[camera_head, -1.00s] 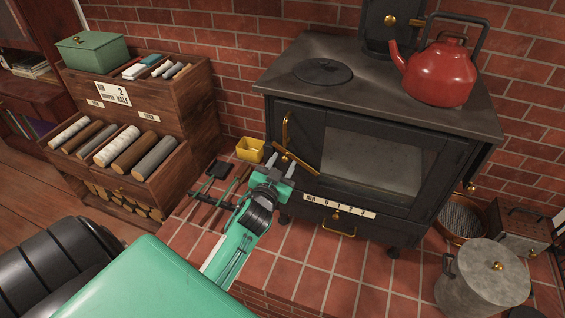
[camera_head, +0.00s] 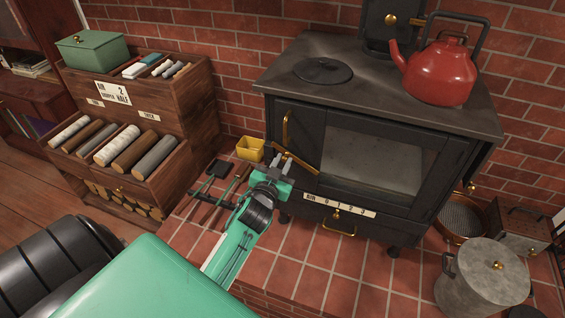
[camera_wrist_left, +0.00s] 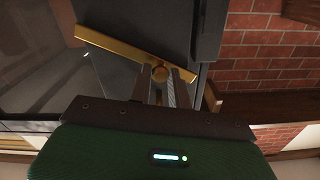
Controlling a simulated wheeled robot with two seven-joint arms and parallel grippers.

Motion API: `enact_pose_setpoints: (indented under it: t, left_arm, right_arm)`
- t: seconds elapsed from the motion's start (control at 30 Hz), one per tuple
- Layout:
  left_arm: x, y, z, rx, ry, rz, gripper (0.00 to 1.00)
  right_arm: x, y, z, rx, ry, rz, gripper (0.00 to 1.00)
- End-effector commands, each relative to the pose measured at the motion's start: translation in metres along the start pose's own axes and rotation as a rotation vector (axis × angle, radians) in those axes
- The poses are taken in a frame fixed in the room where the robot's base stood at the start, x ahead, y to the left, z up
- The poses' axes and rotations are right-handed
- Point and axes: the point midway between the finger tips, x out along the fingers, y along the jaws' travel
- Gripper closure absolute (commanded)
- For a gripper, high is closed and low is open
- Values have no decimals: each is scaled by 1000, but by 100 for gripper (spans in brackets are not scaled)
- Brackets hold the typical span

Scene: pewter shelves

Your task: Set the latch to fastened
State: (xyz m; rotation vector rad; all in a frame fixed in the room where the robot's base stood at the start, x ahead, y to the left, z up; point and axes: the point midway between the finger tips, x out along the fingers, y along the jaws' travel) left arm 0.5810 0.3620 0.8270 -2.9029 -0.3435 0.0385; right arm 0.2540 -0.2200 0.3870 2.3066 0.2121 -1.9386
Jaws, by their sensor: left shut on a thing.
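The latch (camera_head: 306,165) is a brass bar on the left side of the black stove's door, slanting down to the right. In the left wrist view the latch (camera_wrist_left: 120,49) slants across the top, with a round brass knob (camera_wrist_left: 160,73) below its middle. My left gripper (camera_head: 281,158) is at the latch, its fingers on either side of the knob, shut on it. The fingers (camera_wrist_left: 165,80) partly hide the contact. My right gripper is not in view.
A red kettle (camera_head: 438,72) stands on the stove top (camera_head: 300,95). A yellow bin (camera_head: 250,148) and fire tools (camera_head: 218,185) are left of the gripper. A metal pot (camera_head: 485,280) stands at the right.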

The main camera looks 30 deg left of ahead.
Motion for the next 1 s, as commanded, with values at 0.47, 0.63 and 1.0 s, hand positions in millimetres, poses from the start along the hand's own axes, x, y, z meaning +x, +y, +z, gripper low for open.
enact_pose_setpoints:
  t: [0.47, 0.63, 1.0]
  left_arm:
    - [0, -4, 30, -306, -1, -2, 100]
    - [0, -3, 40, -402, -1, -1, 100]
    - [0, -1, 49, -495, 0, -1, 100]
  right_arm:
    - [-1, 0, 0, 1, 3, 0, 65]
    - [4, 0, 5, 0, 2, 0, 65]
    - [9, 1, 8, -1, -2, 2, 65]
